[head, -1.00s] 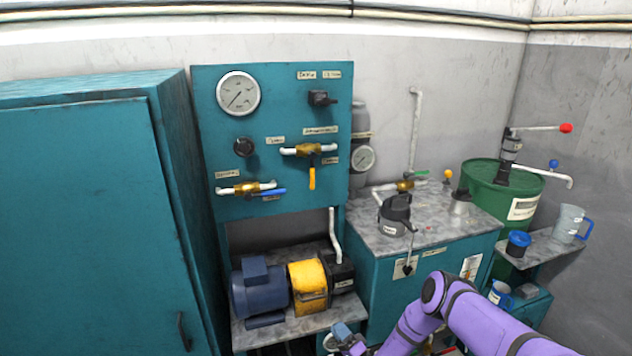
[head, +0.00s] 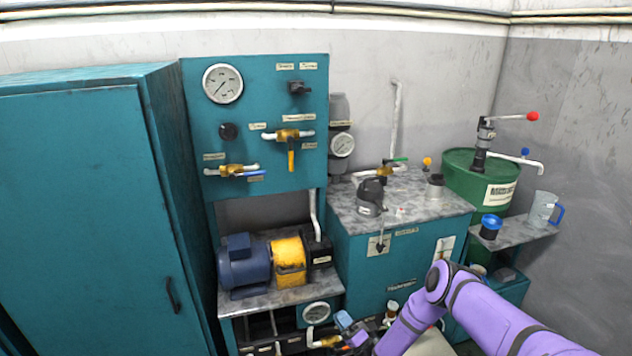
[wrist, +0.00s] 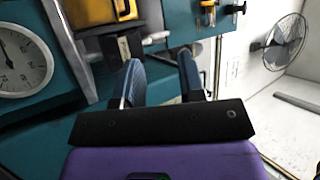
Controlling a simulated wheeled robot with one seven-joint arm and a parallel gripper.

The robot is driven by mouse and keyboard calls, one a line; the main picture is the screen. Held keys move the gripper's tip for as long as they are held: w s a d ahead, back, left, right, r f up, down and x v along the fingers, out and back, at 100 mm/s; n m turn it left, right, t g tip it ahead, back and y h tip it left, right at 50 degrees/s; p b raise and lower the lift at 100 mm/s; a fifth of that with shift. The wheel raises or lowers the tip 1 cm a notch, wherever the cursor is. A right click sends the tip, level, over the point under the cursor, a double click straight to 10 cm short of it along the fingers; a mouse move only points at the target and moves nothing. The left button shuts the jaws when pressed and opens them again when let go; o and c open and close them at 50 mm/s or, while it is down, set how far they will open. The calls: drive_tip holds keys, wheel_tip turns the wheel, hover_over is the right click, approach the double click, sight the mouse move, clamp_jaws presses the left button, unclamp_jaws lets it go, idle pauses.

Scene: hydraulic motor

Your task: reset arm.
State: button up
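My gripper (wrist: 160,75) shows in the wrist view with its two blue-grey fingers apart and nothing between them. In the head view my gripper (head: 347,324) is low in the picture at the end of my purple arm, in front of the lower part of the teal hydraulic bench (head: 395,262). It is small and partly dark there. In the wrist view a round gauge (wrist: 22,62) is to the left of the fingers, and a yellow pump part (wrist: 100,12) is above them. No object is held.
A teal cabinet (head: 75,220) stands at the left. A blue motor (head: 243,265) and yellow coupling (head: 289,262) sit on a shelf. A green drum (head: 465,180) with a red-tipped lever and a side shelf with a clear jug (head: 541,209) are at the right.

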drive_tip(key=w+d+r+n+g+h, duration=0.1)
drive_tip(key=w+r+n+g+h, duration=0.15)
drive_tip(key=w+r, duration=0.75)
drive_tip(key=w+r+n+g+h, duration=0.2)
drive_tip(key=w+r+n, duration=0.3)
drive_tip(key=r, duration=0.9)
drive_tip(key=s+d+r+h, duration=0.1)
drive_tip(key=d+r+h, duration=0.25)
drive_tip(key=r, duration=0.85)
drive_tip(key=s+d+r+h, duration=0.1)
drive_tip(key=d+r+h, duration=0.3)
drive_tip(key=r, duration=0.8)
drive_tip(key=s+d+r+g+h, duration=0.2)
drive_tip(key=s+d+r, duration=0.4)
drive_tip(key=s+r, duration=0.4)
drive_tip(key=s+d+r+g+h, duration=0.1)
drive_tip(key=s+d+r+h, duration=0.35)
drive_tip(key=s, duration=0.85)
drive_tip(key=s+d+r+g+y, duration=0.1)
drive_tip(key=s+g, duration=0.1)
drive_tip(key=s, duration=1.2)
drive_tip(key=s+d+r+m+g+y, duration=0.1)
drive_tip(key=s+d+g, duration=0.1)
drive_tip(key=s, duration=1.3)
drive_tip(key=shift+r, duration=0.15)
drive_tip(key=shift+d+g, duration=0.1)
drive_tip(key=shift+g, duration=0.15)
